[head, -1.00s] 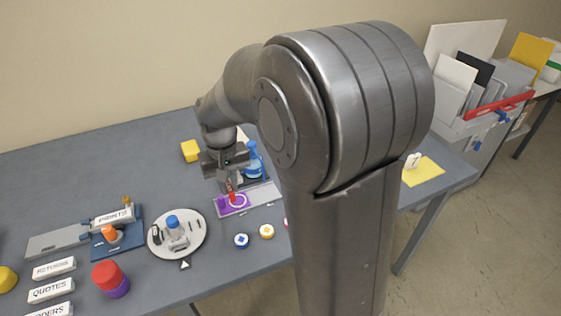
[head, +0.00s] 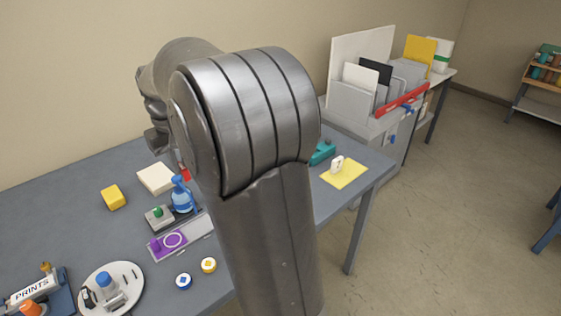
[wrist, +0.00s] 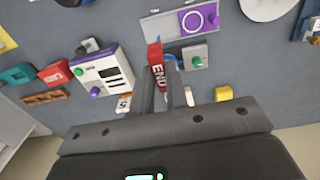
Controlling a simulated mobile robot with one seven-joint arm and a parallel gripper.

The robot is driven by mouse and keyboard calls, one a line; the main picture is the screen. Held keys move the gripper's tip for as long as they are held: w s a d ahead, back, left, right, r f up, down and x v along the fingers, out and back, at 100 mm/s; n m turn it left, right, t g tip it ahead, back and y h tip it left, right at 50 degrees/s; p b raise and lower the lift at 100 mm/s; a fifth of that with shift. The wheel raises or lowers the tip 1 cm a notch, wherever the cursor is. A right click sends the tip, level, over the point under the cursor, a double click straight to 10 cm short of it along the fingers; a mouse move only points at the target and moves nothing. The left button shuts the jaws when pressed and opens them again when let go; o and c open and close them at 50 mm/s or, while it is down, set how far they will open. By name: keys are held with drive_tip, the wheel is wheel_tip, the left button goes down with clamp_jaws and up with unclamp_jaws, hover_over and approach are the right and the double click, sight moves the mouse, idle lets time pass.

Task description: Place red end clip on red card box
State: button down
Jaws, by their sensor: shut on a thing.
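The red end clip (wrist: 157,66), marked END, is between the fingers of my gripper (wrist: 161,82) in the wrist view. My gripper is shut on it and holds it over the grey table. The red card box (wrist: 54,74) lies to the left in the wrist view, beside a white device, apart from the clip. In the head view my arm hides the card box and most of my gripper. A small red patch (head: 185,173) shows beside the arm there, probably the clip.
The white device (wrist: 103,74) sits between clip and card box. A teal object (wrist: 17,74) and brown strip (wrist: 45,97) flank the box. A blue spray bottle (head: 182,196), yellow block (head: 113,197) and purple fixture (head: 170,242) stand on the table. A yellow sheet (head: 344,174) lies at right.

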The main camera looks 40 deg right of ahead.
drive_tip(key=w+d, duration=0.1)
drive_tip(key=d, duration=2.1)
drive_tip(key=s+d, duration=0.3)
drive_tip(key=d, duration=0.6)
drive_tip(key=s+d, duration=0.3)
drive_tip(key=d, duration=0.6)
drive_tip(key=w+a+f, duration=0.1)
drive_tip(key=w+f, duration=0.2)
drive_tip(key=f, duration=0.1)
drive_tip(key=w+a+f, duration=0.2)
drive_tip(key=w+f, duration=0.1)
drive_tip(key=f, duration=0.1)
drive_tip(key=w+a+f, duration=0.2)
drive_tip(key=w+f, duration=0.1)
drive_tip(key=f, duration=0.1)
drive_tip(key=shift+w+f, duration=0.2)
drive_tip(key=shift+w, duration=0.2)
drive_tip(key=shift+w+a+f, duration=0.15)
drive_tip(key=shift+w+f, duration=0.15)
drive_tip(key=shift+w, duration=0.1)
drive_tip(key=shift+f, duration=1.95)
drive_tip(key=shift+f, duration=0.15)
